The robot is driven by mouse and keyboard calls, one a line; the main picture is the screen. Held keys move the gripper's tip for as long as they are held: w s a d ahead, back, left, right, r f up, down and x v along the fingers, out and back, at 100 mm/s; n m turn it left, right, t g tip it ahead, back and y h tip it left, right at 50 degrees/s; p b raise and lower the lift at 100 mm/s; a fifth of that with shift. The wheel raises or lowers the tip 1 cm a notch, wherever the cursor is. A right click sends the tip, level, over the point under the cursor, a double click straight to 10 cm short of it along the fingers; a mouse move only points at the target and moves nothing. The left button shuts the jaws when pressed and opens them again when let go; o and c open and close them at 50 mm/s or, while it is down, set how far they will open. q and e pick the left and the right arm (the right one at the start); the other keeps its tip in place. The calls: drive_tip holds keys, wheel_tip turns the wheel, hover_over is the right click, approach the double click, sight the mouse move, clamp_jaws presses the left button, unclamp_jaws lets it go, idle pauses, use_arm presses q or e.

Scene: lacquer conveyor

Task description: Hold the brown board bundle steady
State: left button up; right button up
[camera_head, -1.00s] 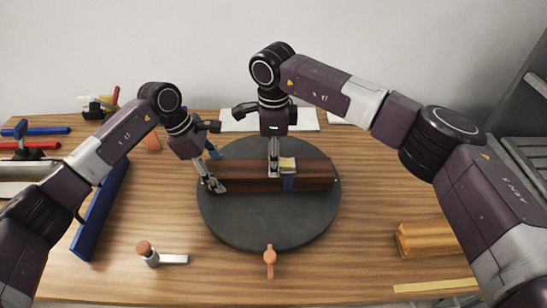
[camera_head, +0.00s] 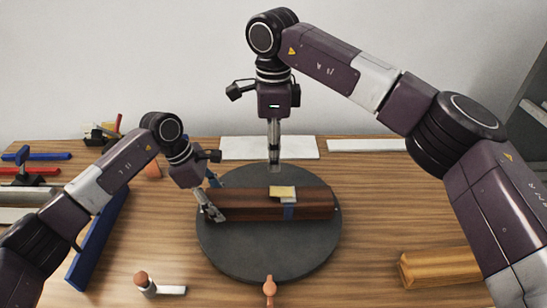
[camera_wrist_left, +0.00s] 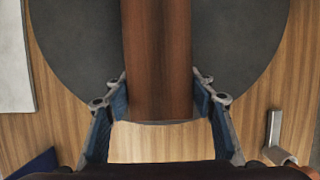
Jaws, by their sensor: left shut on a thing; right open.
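The brown board bundle (camera_head: 245,205) lies flat across the dark round turntable (camera_head: 268,262). My left gripper (camera_head: 212,208) is shut on the bundle's left end. In the left wrist view the bundle (camera_wrist_left: 157,55) runs between the blue-padded fingers, one on each side. My right gripper (camera_head: 274,163) is open and empty, pointing down above and behind the bundle, apart from it.
A blue bar (camera_head: 98,235) lies at the left, near red and blue clamps (camera_head: 30,171). A small hammer-like tool (camera_head: 155,286) and an orange peg-like piece (camera_head: 269,290) are in front. A wooden block (camera_head: 440,267) sits right. White sheets (camera_head: 235,147) lie behind.

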use_arm(q)
drive_tip(key=o, duration=1.1)
